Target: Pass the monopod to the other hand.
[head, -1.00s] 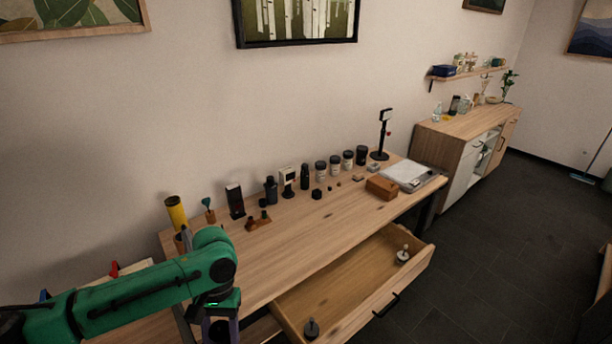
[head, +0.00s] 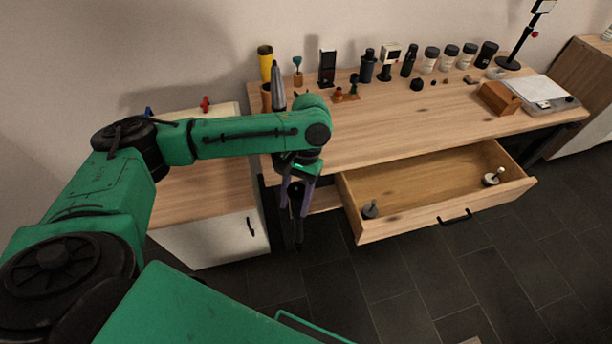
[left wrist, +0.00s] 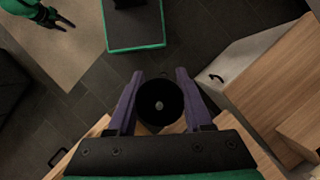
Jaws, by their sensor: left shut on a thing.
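My left gripper (head: 297,196) points down in front of the desk's left end, left of the open drawer. Its purple fingers are shut on a dark, slim thing that I take to be the monopod (head: 297,208). Its lower part is hard to make out against the dark floor. In the left wrist view the monopod (left wrist: 160,103) shows end-on between the fingers as a black disc with a small pale tip at its centre. My right gripper (left wrist: 52,18) shows small and dark at the top left of that view, apart from the monopod; its jaws are too small to read.
The drawer (head: 400,215) stands open with two small weights inside. Bottles and jars line the back of the desk (head: 420,120). A wooden block (head: 499,98) sits at the right. A white cabinet (head: 215,240) is at the left. Dark floor lies free in front.

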